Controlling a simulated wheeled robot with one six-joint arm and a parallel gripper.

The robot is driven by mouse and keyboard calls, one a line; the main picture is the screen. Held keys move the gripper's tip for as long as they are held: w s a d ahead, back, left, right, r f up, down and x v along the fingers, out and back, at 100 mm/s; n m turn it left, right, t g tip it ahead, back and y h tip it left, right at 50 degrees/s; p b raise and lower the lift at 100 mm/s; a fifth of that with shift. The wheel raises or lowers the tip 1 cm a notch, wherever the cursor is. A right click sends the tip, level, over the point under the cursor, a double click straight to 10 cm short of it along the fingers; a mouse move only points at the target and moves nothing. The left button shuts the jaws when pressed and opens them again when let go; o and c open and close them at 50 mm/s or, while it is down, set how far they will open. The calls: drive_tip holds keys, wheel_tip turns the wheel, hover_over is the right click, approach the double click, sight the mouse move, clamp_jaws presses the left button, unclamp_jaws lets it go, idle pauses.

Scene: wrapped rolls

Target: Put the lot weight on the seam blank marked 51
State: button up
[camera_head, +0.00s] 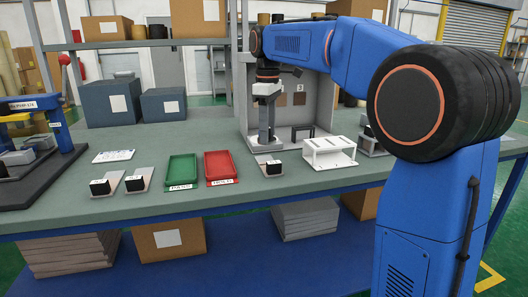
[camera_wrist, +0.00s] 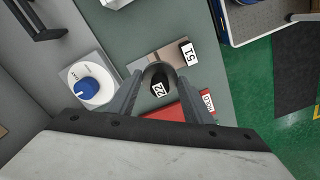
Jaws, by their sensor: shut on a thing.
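My gripper (camera_wrist: 159,79) is shut on a dark, rounded piece, which I take to be the lot weight (camera_wrist: 157,72); a white tag reading 22 shows on it. The seam blank marked 51 (camera_wrist: 172,54) is a flat plate just beyond the fingertips in the wrist view, its tag at its right end. The held piece covers part of the plate; I cannot tell the height between them. In the head view this blank (camera_head: 262,160) appears to lie right of the red tray, with a dark block at its front.
The red tray (camera_head: 219,165) and the green tray (camera_head: 181,170) stand left of that blank. Two similar blanks (camera_head: 116,180) lie farther left. A white rack (camera_head: 330,153) stands to the right. A white round thing with a blue knob (camera_wrist: 87,89) is close left in the wrist view.

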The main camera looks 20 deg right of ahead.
drive_tip(key=shift+f, duration=3.65)
drive_tip(key=shift+f, duration=0.1)
drive_tip(key=o, duration=1.2)
drive_tip(key=shift+o, duration=0.2)
wheel_tip(320, 180, up, 12)
drive_tip(key=shift+r, duration=0.1)
drive_tip(key=shift+s, duration=0.15)
